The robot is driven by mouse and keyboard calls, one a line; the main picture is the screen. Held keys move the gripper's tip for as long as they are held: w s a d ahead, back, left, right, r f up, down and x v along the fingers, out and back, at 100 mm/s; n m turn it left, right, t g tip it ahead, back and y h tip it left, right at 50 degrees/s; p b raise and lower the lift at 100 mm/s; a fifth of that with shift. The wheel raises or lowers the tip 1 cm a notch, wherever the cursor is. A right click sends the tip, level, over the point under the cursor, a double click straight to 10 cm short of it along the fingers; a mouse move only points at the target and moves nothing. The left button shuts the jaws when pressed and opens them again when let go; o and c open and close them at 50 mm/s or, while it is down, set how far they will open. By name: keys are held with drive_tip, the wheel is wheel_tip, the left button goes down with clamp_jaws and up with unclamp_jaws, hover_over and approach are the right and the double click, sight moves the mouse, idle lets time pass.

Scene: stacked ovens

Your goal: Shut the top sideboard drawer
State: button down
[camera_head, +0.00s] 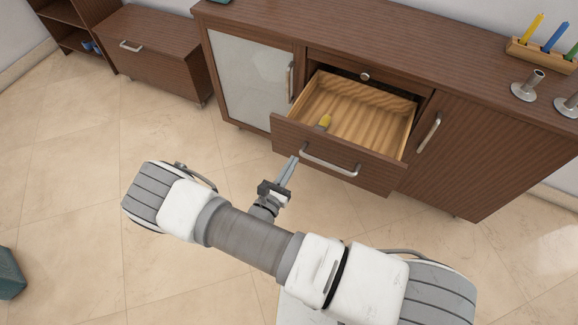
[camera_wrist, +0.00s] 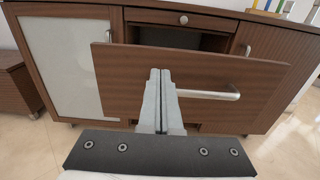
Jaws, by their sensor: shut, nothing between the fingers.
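A wooden sideboard drawer (camera_head: 330,152) is pulled well out, below a narrow closed panel with a round knob (camera_head: 365,76). Its front also fills the middle of the wrist view (camera_wrist: 235,110). A silver bar handle (camera_head: 330,160) runs across that front. My gripper (camera_head: 293,160) is shut and empty, its fingers pointing at the drawer front just left of the handle. In the wrist view the closed fingertips (camera_wrist: 160,73) overlap the front beside the handle's left end (camera_wrist: 208,94). I cannot tell whether they touch it.
A frosted glass door (camera_head: 245,75) is left of the drawer and a wooden door (camera_head: 480,150) right, both closed. A rack with colored candles (camera_head: 545,52) and metal holders (camera_head: 527,85) stand on top. A low cabinet (camera_head: 150,45) is further left.

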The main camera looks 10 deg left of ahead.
sight(310, 132)
drive_tip(key=x, duration=1)
